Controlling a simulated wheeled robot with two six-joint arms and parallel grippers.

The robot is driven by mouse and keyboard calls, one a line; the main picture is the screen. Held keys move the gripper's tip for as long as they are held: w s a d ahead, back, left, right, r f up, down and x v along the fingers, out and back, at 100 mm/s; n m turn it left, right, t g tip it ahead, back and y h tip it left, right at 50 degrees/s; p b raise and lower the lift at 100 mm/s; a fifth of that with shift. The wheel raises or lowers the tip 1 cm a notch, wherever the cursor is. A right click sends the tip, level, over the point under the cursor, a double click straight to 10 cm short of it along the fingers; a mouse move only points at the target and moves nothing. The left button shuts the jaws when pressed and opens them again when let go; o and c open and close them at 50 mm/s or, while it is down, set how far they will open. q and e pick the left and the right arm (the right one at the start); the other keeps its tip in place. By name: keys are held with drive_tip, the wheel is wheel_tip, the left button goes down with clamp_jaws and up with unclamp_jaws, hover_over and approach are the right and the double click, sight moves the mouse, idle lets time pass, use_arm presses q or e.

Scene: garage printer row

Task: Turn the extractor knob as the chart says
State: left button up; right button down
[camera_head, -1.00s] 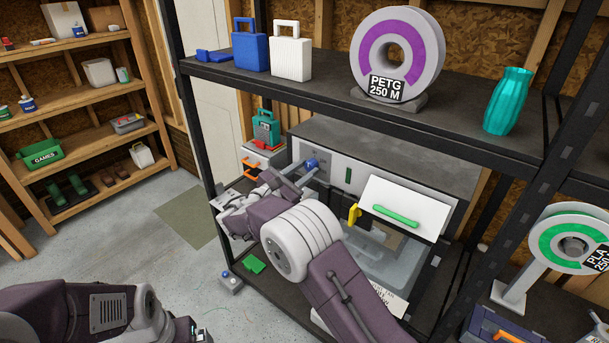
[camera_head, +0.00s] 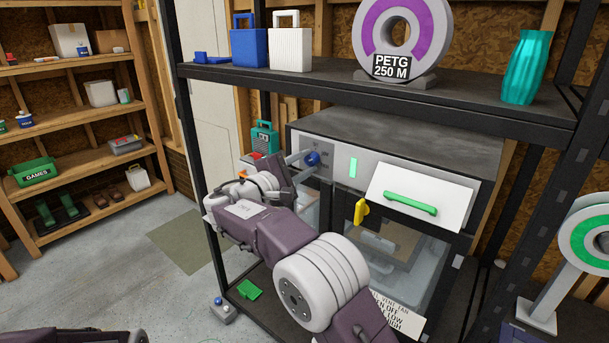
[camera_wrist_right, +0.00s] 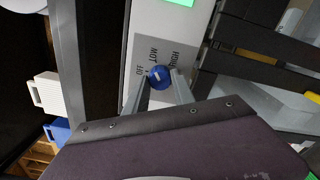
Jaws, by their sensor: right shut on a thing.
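The blue extractor knob (camera_head: 312,159) is on the grey panel at the upper left of the printer enclosure. In the right wrist view the knob (camera_wrist_right: 159,77) sits below the labels OFF, LOW and HIGH. A small pale mark shows on its face; which label it points to is hard to tell. My right gripper (camera_wrist_right: 162,84) is shut on the knob, one finger on each side. My left gripper is out of view.
A bright green indicator (camera_head: 353,168) is right of the knob panel. A white flap with a green handle (camera_head: 410,203) and a yellow latch (camera_head: 361,212) are farther right. A PETG spool (camera_head: 440,35) stands on the shelf above; a green-ringed spool (camera_head: 592,240) is at right.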

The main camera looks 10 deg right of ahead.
drive_tip(key=shift+f+m+b, duration=0.1)
drive_tip(key=shift+m+b, duration=0.4)
drive_tip(key=shift+m, duration=0.1)
drive_tip(key=c, duration=1.1)
unclamp_jaws()
drive_tip(key=shift+o, duration=0.2)
drive_tip(key=b+v, duration=0.1)
drive_tip(key=v, duration=0.8)
